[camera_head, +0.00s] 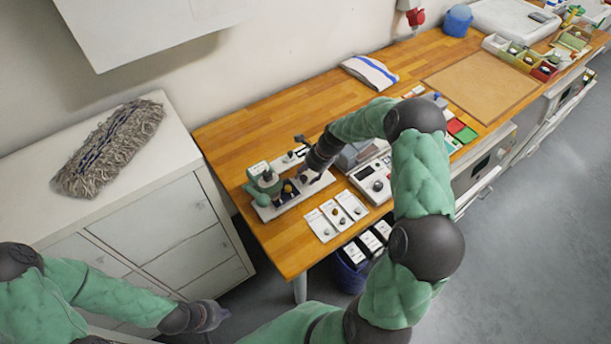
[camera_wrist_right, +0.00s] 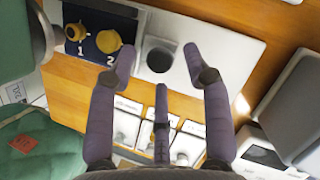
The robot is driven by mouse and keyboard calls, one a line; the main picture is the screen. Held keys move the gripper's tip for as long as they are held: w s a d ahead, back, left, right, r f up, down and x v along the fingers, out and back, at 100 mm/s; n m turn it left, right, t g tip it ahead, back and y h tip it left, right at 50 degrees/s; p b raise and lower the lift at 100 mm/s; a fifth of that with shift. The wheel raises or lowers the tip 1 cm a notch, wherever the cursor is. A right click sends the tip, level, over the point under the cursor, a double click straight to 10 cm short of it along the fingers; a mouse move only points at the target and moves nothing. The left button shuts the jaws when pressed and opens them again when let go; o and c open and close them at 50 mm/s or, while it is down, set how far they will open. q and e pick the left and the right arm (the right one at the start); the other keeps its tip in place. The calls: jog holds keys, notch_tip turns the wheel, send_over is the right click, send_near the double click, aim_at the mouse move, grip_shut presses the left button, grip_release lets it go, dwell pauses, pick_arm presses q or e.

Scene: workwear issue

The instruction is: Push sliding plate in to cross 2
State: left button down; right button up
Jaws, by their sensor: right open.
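A dark blue sliding plate (camera_wrist_right: 90,52) marked 1 and 2 lies on a white base (camera_wrist_right: 225,50). Two brass-yellow pieces stand on it by the numbers. In the head view the plate (camera_head: 281,198) is small, beside the green press (camera_head: 264,183) on the white base. My right gripper (camera_wrist_right: 160,66) is open and empty, its fingertips over the white base, to the right of the plate. In the head view my right gripper (camera_head: 309,176) is beside the plate. My left gripper (camera_head: 222,316) hangs low, off the table. No cross is discernible.
White cards (camera_head: 336,216) with small parts lie in front of the base. A grey device (camera_head: 374,183) stands to its right. A white cabinet (camera_head: 150,190) with a grey mop head (camera_head: 108,148) stands left. The wooden table (camera_head: 245,122) is bare behind the base.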

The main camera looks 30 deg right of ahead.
aim_at(295, 188)
jog(key=shift+w+a+f, duration=0.15)
jog(key=shift+a+f, duration=0.05)
jog(key=shift+f, duration=0.4)
grip_shut()
jog(key=a+p, duration=0.1)
jog(key=a, duration=0.3)
jog(key=shift+r+p, duration=0.2)
jog(key=shift+p, duration=0.2)
jog(key=shift+a, duration=0.35)
jog(key=shift+f, duration=0.15)
jog(key=shift+s, duration=0.2)
